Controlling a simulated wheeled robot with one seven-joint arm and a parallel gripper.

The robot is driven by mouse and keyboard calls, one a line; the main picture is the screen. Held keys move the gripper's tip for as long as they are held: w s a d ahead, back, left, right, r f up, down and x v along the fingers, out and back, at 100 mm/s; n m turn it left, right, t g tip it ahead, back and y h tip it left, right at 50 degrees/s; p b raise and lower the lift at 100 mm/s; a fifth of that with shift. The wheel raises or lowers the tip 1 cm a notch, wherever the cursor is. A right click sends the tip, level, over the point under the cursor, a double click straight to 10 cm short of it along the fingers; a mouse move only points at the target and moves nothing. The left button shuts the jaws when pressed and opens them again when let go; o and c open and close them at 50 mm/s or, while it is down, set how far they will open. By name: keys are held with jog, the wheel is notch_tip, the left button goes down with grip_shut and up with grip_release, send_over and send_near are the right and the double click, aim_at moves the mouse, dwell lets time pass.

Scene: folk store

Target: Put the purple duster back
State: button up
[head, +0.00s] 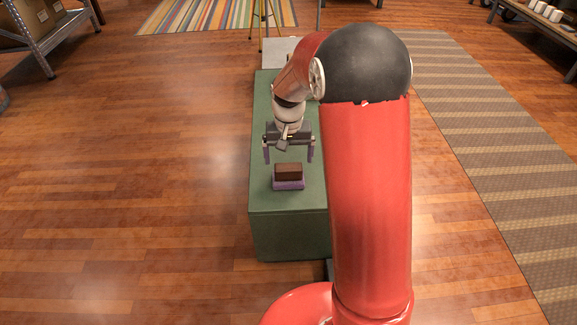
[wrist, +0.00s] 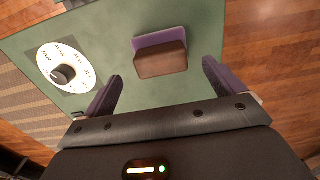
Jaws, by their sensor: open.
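The purple duster (head: 289,184) lies on the green table top (head: 264,205), with its brown block upward and a purple layer beneath. It also shows in the wrist view (wrist: 160,59), ahead of the fingers. My gripper (head: 289,160) is open and empty, with purple fingers spread wide. In the head view it is beyond the duster and seems above the table. In the wrist view my gripper (wrist: 162,70) has one finger on each side of the duster's line, apart from it. I cannot tell the exact height gap.
My red arm hides the table's right side in the head view. Wooden floor is clear on the left; a striped runner (head: 480,130) lies right.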

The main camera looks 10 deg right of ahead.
aim_at(288, 168)
jog(key=s+r+t, duration=0.2)
jog(key=s+r, duration=0.4)
jog(key=r, duration=0.7)
jog(key=s+r+n+t, duration=0.1)
jog(key=s+r, duration=0.1)
jog(key=s, duration=0.8)
jog(key=s+r+n+t, duration=0.1)
jog(key=s+r+t, duration=0.1)
jog(key=s, duration=0.8)
jog(key=shift+r+t, duration=0.25)
jog(key=shift+t, duration=0.05)
jog(key=shift+c, duration=0.2)
